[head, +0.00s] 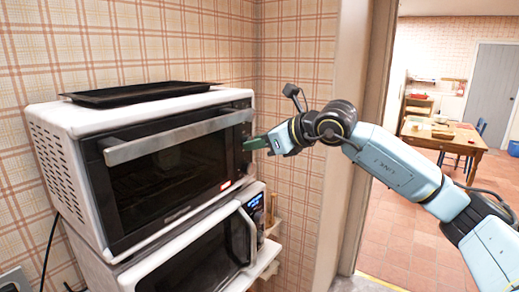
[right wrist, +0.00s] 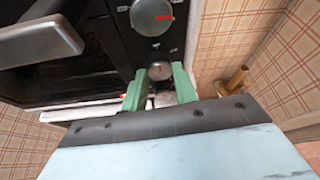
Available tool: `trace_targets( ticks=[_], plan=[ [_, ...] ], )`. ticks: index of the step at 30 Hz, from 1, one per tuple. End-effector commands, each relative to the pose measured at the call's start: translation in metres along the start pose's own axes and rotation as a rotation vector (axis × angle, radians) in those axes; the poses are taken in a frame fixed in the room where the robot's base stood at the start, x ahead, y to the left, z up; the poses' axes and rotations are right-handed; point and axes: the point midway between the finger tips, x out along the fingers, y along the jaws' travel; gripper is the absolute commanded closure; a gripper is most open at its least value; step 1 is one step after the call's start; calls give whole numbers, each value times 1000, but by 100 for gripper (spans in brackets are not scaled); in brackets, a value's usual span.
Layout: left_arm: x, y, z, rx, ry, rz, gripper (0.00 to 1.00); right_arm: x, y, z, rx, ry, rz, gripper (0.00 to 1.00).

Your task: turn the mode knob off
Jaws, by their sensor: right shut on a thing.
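A white and black toaster oven (head: 165,160) stands against the wall, its door closed. Its right-hand panel carries knobs, largely hidden by my gripper in the head view. In the right wrist view, a larger silver knob (right wrist: 152,15) with a red mark is at the top, and a smaller silver knob (right wrist: 159,70) is below it. My right gripper (head: 254,143) reaches the panel from the right. In the right wrist view its green fingers (right wrist: 159,82) are on either side of the lower knob, shut on it. Which knob is the mode knob cannot be read. My left gripper is not in view.
A black tray (head: 140,93) lies on top of the oven. A microwave (head: 205,250) with a lit display is underneath. A brass-coloured object (right wrist: 235,80) stands right of the fingers. A doorway opens at the right onto a room with a wooden table (head: 440,138).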

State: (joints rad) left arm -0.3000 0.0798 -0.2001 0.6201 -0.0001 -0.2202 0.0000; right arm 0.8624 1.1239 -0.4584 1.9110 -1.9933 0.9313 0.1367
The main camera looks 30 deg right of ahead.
Motion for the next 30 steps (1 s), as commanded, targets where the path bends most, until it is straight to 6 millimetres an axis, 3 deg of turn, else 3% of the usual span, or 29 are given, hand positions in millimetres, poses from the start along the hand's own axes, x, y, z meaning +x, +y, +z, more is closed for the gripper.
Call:
trace_targets(
  ticks=[6, 23, 24, 28, 30],
  plan=[
    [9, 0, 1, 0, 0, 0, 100, 2, 2, -3, -66, 5, -24, 94],
    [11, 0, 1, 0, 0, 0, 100, 1, 2, -2, -90, 7, -34, 94],
    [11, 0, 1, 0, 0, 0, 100, 1, 2, -2, -90, 7, -34, 66],
    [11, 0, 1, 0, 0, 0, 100, 1, 2, -2, -90, 5, -35, 50],
    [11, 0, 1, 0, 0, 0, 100, 1, 2, -1, -89, 4, -35, 50]
  ],
)
